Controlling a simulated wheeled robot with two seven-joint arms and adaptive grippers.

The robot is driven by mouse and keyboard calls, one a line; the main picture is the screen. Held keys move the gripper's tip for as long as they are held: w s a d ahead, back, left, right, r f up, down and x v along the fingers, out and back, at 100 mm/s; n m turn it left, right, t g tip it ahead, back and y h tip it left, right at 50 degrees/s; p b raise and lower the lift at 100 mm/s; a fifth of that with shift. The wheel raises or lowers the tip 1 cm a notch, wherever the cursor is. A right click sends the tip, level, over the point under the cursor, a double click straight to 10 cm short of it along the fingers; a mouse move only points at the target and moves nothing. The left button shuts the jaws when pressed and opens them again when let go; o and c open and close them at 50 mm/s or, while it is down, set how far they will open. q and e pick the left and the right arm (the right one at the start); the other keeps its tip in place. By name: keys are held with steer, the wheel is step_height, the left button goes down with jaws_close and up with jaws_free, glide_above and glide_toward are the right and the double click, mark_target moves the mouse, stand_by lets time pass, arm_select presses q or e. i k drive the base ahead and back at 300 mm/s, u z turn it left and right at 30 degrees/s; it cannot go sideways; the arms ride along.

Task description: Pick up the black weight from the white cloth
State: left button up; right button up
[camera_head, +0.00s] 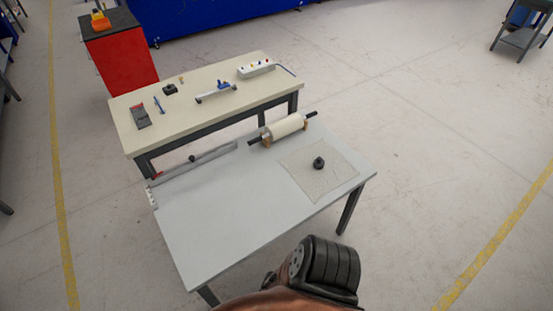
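The black weight (319,163) is a small dark round piece with a knob-like top. It sits upright on the white cloth (307,182), a thin off-white square lying flat on the right part of the near grey table. Nothing touches the weight apart from the cloth. A black and brown arm part of mine shows at the bottom centre, in front of the table's near edge. No gripper fingers show in the head view.
The grey table (222,217) has a wide bare left and front area. A cream roller (287,126) with black ends stands behind the cloth. A long metal bar (193,163) lies at the table's back left. A beige bench (140,109) with tools and a power strip (256,69) stands behind.

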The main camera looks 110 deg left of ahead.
mark_target(319, 164)
steer(key=u, duration=3.1)
steer(key=k, duration=0.4)
steer(key=z, duration=0.4)
steer(key=i, duration=0.8)
steer(key=z, duration=0.2)
